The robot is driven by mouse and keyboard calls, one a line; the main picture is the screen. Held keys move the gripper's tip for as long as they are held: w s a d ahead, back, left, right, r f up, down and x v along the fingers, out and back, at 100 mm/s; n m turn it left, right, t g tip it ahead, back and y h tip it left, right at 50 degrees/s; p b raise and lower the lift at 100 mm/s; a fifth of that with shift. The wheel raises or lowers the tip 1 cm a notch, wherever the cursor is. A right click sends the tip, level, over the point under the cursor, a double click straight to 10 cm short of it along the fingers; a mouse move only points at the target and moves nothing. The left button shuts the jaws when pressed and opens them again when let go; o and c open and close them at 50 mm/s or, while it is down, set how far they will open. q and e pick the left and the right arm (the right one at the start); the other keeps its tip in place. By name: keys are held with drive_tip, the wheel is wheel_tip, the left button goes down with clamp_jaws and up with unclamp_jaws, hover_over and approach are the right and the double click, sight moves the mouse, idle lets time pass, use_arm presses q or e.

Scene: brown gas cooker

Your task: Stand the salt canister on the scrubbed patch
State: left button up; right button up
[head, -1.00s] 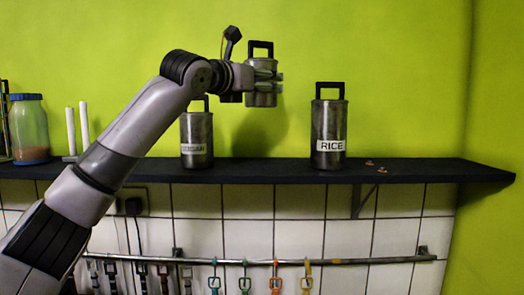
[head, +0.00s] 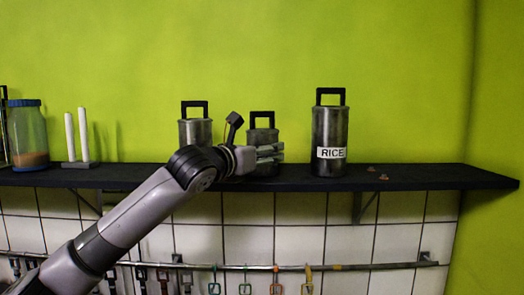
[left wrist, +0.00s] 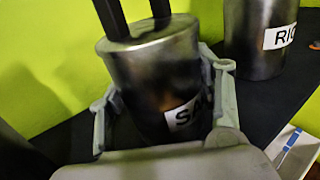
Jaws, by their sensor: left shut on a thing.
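The salt canister (head: 262,136) is a dark metal cylinder with a black handle, upright at shelf level between two other canisters. In the left wrist view the salt canister (left wrist: 155,65) shows part of a white label reading "SA". My left gripper (head: 270,153) is shut on its body, with a finger on each side; the left wrist view also shows the gripper (left wrist: 165,100). The canister's base appears to be at the shelf top, but I cannot tell if it touches. I cannot make out a scrubbed patch; the surface under the canister is hidden. My right gripper is not in view.
The rice canister (head: 329,125) stands close on the right, another canister (head: 195,132) on the left. The dark shelf (head: 430,178) holds small brown bits (head: 378,174), white sticks (head: 76,135) and a blue-lidded jar (head: 28,135). A rail (head: 390,265) with hanging straps runs below.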

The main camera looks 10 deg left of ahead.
use_arm(q)
drive_tip(key=shift+s, duration=0.1)
drive_tip(key=o, duration=1.1)
drive_tip(key=shift+c, duration=0.2)
drive_tip(key=o, duration=0.4)
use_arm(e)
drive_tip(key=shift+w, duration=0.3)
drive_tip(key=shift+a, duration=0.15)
use_arm(q)
drive_tip(key=shift+r, duration=0.1)
